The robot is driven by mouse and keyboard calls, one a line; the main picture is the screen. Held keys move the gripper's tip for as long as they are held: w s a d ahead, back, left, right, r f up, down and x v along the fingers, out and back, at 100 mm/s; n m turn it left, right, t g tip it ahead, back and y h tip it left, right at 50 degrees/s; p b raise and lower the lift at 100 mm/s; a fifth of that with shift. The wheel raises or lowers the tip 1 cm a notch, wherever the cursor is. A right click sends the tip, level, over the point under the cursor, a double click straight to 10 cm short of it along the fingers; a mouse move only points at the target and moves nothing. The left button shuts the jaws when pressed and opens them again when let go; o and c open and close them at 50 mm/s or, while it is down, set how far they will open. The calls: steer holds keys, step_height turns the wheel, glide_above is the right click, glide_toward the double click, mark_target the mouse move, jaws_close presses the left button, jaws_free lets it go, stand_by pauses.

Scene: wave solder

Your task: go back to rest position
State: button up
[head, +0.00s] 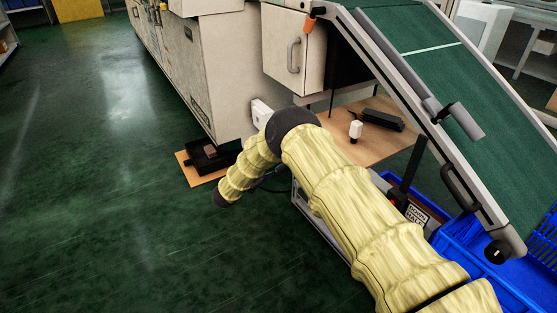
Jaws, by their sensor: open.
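My arm, in a yellow fabric sleeve, reaches in from the lower right of the head view. It bends at a dark joint beside the machine, then slopes down to the left and ends in a dark part low over the green floor. My gripper's fingers cannot be made out, and nothing held is visible.
A beige machine (225,70) stands behind the arm. A sloped green conveyor (420,50) rises at the right, above a wooden surface (345,115) with a small white-topped item (355,130). Blue crates (510,275) sit lower right. A dark object (207,157) lies by the machine's foot. The left floor is clear.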

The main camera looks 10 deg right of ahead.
stand_by(0.4)
steer(key=s+d+f+n+t+y, duration=0.1)
steer(key=s+d+f+n+y, duration=0.1)
steer(key=s+f+n+y, duration=0.7)
steer(key=s+d+f+n+t+y, duration=0.15)
steer(key=s+f+n+y, duration=0.25)
steer(key=s+f, duration=0.75)
steer(key=s+d+f+n+g+y, duration=0.1)
steer(key=s+f+g+y, duration=0.15)
steer(key=s, duration=0.65)
steer(key=s+d+f+n+g+y, duration=0.1)
steer(key=s+f+n+g, duration=0.15)
steer(key=s, duration=0.55)
steer(key=s+d+r+g+y, duration=0.1)
steer(key=s+r+g, duration=0.15)
steer(key=s, duration=0.95)
steer(key=s+d+r+g, duration=0.15)
steer(key=s+g, duration=0.25)
steer(key=s, duration=0.8)
step_height(320, 180, up, 36)
steer(key=p, duration=3.6)
steer(key=shift+w+a+r+n, duration=0.15)
steer(key=shift+a+r+n, duration=0.1)
steer(key=shift+a+n, duration=0.15)
